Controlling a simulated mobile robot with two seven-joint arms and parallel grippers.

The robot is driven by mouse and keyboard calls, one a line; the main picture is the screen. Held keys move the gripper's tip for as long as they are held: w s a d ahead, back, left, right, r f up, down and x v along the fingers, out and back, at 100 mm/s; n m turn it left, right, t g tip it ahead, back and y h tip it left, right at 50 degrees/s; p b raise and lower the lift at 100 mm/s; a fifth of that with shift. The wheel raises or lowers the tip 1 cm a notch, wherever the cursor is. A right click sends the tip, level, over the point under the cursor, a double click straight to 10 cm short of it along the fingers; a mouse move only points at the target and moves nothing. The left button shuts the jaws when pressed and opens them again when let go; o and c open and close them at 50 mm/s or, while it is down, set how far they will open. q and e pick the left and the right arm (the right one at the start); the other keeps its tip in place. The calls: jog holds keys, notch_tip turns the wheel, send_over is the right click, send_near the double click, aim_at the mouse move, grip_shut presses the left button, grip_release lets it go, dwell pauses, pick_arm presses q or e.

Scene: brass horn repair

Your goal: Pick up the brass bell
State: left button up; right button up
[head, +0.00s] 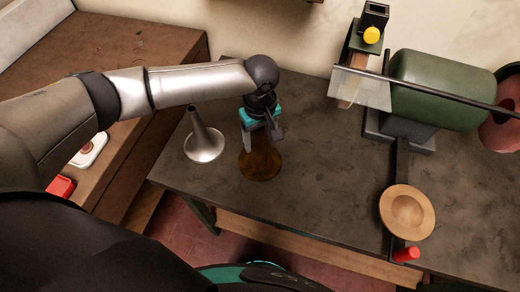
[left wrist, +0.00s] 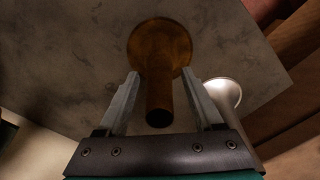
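The brass bell (head: 260,163), dark amber-brown, stands flared side down on the dark bench top. My left gripper (head: 262,133) is directly above it, pointing down and hiding its stem in the head view. In the left wrist view the bell (left wrist: 160,45) shows its wide flare beyond and its narrow stem end toward the camera. The left gripper's fingers (left wrist: 162,82) are open on either side of the stem, with a visible gap on each side. My right gripper is not in view.
A silver bell (head: 204,144) stands close left of the brass bell. To the right are a green cylindrical machine (head: 440,88) with a clear shield (head: 360,88), a round wooden dish (head: 407,212) and a red object (head: 406,254). The bench (head: 310,200) is clear between.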

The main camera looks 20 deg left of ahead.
pick_arm(q)
grip_shut()
dwell(0.3)
dwell(0.8)
